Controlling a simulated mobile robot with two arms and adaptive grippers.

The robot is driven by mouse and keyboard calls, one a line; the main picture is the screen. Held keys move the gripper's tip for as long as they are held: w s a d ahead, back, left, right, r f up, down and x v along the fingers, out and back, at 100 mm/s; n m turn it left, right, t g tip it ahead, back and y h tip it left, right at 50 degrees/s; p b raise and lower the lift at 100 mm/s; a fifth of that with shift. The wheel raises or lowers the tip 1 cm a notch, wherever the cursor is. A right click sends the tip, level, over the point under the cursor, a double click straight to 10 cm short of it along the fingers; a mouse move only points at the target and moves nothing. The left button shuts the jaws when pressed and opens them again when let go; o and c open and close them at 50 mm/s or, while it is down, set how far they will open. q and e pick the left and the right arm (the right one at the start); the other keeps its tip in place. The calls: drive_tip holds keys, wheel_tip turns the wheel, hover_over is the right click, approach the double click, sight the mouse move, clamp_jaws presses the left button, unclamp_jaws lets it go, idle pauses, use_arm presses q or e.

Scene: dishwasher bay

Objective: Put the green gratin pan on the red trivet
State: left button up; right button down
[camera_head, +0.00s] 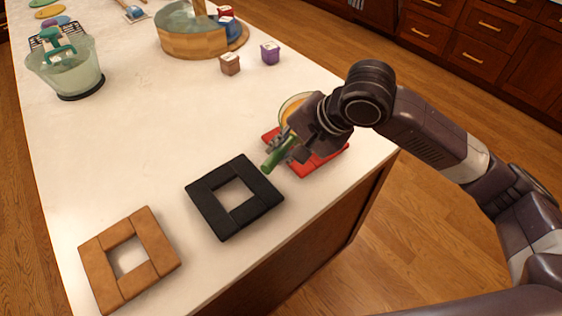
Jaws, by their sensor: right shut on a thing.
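The green gratin pan (288,104) shows a pale green rim and an orange-yellow inside; much of it is hidden behind my right gripper. Its green handle (276,157) points toward the front left. My right gripper (290,145) is shut on the pan, near the handle. The red trivet (329,157) lies on the counter near its right edge, under my gripper and partly covered by it. The visible pan rim is at the trivet's far side; I cannot tell whether the pan touches the trivet. My left gripper is out of view.
A black square trivet (206,207) lies left of the red one, and a brown one (101,273) farther left. A glass container (65,72), a round wooden-sided vessel (195,42), a brown cube (230,64) and a purple cube (270,53) stand farther back. The counter's middle is clear.

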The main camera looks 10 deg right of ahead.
wheel_tip(320, 180, down, 4)
drive_tip(key=shift+f, duration=0.15)
drive_tip(key=c, duration=1.9)
unclamp_jaws()
drive_tip(key=shift+f, duration=0.1)
drive_tip(key=shift+o, duration=0.3)
drive_tip(key=v, duration=1.2)
